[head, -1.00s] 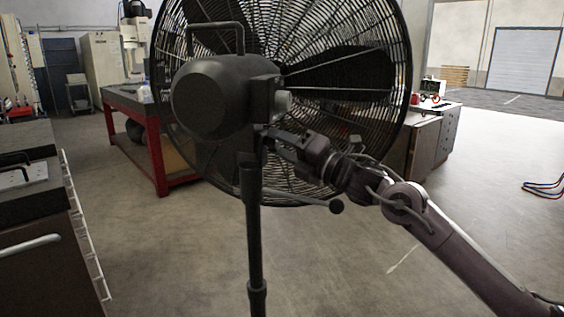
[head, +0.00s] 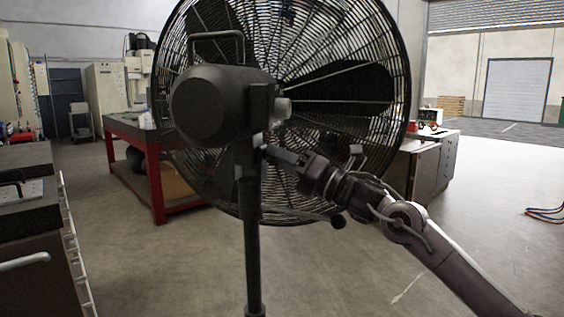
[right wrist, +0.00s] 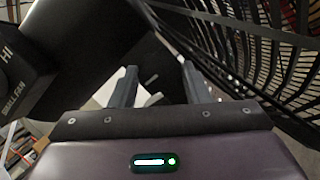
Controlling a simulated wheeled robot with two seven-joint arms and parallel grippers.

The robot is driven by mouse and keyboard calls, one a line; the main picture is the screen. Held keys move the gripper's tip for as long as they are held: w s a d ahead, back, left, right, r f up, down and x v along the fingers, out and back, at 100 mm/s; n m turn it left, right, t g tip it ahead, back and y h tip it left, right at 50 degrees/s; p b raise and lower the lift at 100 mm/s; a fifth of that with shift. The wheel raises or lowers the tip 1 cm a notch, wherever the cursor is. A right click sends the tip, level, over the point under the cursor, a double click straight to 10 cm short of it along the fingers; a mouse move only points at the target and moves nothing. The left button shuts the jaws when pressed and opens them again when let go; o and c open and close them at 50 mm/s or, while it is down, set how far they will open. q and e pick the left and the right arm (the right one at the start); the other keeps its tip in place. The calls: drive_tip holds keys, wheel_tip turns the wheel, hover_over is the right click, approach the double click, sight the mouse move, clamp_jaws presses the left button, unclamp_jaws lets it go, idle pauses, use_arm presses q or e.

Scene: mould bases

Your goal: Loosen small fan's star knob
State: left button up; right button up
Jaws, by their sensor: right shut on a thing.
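The large black fan (head: 205,105) stands in the middle of the head view, its motor housing towards me, on an upright dark pole (head: 252,235). My right gripper (head: 268,150) reaches in from the right to the fan's neck, just below the motor. It is shut on the star knob there, which is mostly hidden by the fingers. In the right wrist view the two fingers (right wrist: 160,85) stand a little apart against the dark fan body. A lighter grey round part (head: 283,108) sits above the gripper, apart from it. My left gripper is not in view.
The wire fan guard (head: 395,75) is close behind my right gripper. A red-legged bench (head: 155,180) and a dark cabinet (head: 30,240) stand left. The floor on the right is mostly open.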

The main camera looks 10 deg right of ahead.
drive_tip(key=shift+f, duration=0.15)
drive_tip(key=o, duration=1)
drive_tip(key=shift+r, duration=0.2)
drive_tip(key=shift+r, duration=0.1)
